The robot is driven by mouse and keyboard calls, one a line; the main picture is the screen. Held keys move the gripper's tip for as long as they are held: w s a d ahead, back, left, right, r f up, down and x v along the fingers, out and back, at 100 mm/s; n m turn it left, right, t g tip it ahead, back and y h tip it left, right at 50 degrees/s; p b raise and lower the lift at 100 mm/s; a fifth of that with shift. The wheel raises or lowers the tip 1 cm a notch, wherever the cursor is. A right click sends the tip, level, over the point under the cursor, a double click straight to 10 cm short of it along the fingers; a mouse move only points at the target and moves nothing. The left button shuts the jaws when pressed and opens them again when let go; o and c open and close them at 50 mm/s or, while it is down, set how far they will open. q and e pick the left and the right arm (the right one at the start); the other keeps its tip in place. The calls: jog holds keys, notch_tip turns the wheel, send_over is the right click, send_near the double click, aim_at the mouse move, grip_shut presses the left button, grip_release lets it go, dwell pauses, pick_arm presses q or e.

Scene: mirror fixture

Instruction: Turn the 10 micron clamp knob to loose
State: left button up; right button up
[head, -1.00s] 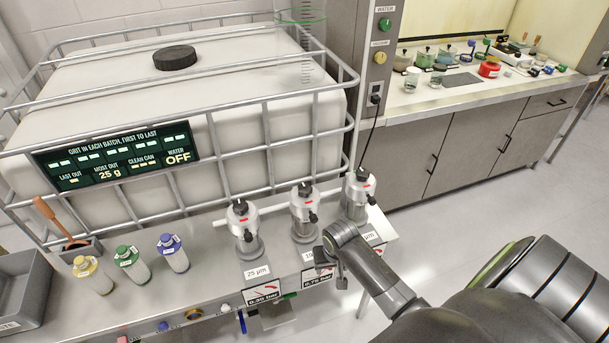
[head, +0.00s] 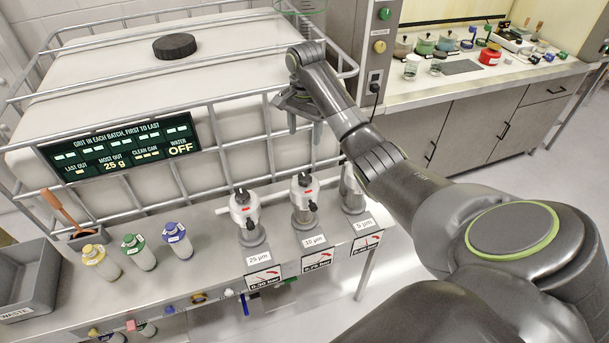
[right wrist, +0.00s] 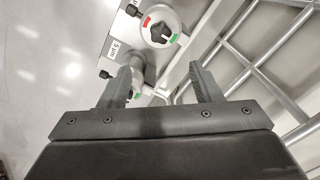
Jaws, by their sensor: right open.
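The 10 micron filter housing (head: 305,207) stands upright in the middle of a row of three, above its "10 µm" label (head: 314,241). Its black knob (head: 304,180) sits on the white top, with a red mark in front. My right gripper (head: 306,125) is open and empty, above and behind the row, apart from this knob. In the right wrist view a black knob (right wrist: 158,33) between red and green marks lies beyond the open fingers. It looks like the 10 micron one, though I cannot be sure. My left gripper is out of view.
The 25 µm housing (head: 247,220) stands left and the 5 µm housing (head: 352,194), partly hidden by my arm, stands right. A metal cage (head: 235,143) around a white tank rises behind. Capped bottles (head: 177,243) and a grey waste bin (head: 35,285) are at left.

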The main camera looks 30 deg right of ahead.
jog(key=b, duration=0.8)
send_over(304, 177)
notch_tip(304, 177, down, 8)
jog(key=shift+d+f, duration=0.1)
jog(key=shift+f, duration=0.15)
notch_tip(304, 177, down, 7)
jog(key=shift+r+p, duration=0.1)
jog(key=shift+p, duration=0.9)
jog(key=shift+f, duration=0.65)
